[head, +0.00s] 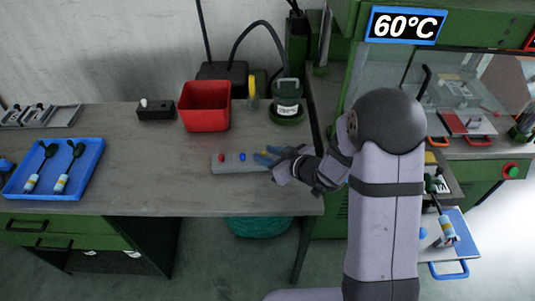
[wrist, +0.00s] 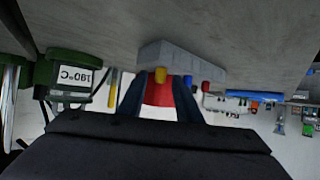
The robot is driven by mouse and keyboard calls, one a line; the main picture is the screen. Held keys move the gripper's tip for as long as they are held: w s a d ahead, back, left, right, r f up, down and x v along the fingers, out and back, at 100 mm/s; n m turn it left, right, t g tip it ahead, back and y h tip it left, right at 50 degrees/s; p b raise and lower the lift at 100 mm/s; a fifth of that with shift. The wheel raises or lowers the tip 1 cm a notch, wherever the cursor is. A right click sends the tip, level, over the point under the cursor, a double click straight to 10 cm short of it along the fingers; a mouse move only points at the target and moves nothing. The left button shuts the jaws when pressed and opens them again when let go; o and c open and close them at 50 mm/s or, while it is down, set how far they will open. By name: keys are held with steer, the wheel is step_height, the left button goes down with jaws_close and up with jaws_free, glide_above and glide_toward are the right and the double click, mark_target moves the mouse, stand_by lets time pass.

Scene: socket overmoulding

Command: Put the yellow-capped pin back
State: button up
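The yellow-capped pin (wrist: 161,75) shows its cap at the grey block (wrist: 180,58) in the wrist view, between my fingertips with gaps at the sides. How deep the pin sits cannot be seen. In the head view the grey block (head: 228,163) lies near the table's front edge, with a red cap (head: 221,158) and a blue cap (head: 242,157) on it. My gripper (head: 267,157) is open at the block's right end, fingers pointing left. In the wrist view my gripper (wrist: 156,82) has its two dark blue fingers apart.
A red bin (head: 205,106) stands behind the block, with a green pot (head: 287,97) to its right. A black box (head: 156,110) is left of the bin. A blue tray (head: 57,169) holds two tools at the left. The table between tray and block is clear.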

steer(key=shift+r, duration=0.2)
steer(key=v, duration=1.2)
steer(key=d+f+m+h, duration=0.1)
steer(key=d, duration=0.1)
steer(key=d+f+h, duration=0.1)
steer(key=d+h, duration=0.1)
steer(key=d, duration=0.1)
steer(key=d+m+h, duration=0.1)
steer(key=d+h, duration=0.1)
steer(key=shift+w+d+f+m, duration=0.2)
steer(key=shift+w+f+m, duration=0.1)
steer(key=shift+f, duration=0.1)
steer(key=s+d+f+m+g+h, duration=0.2)
steer(key=s+d+m+g+h, duration=0.25)
steer(key=s, duration=0.55)
steer(key=s+a+g+y, duration=0.2)
steer(key=s+a+g, duration=0.2)
steer(key=s, duration=0.5)
steer(key=shift+s+a+m+g, duration=0.2)
steer(key=shift+a+m+g, duration=0.15)
steer(key=shift+g, duration=0.1)
steer(key=shift+r, duration=0.15)
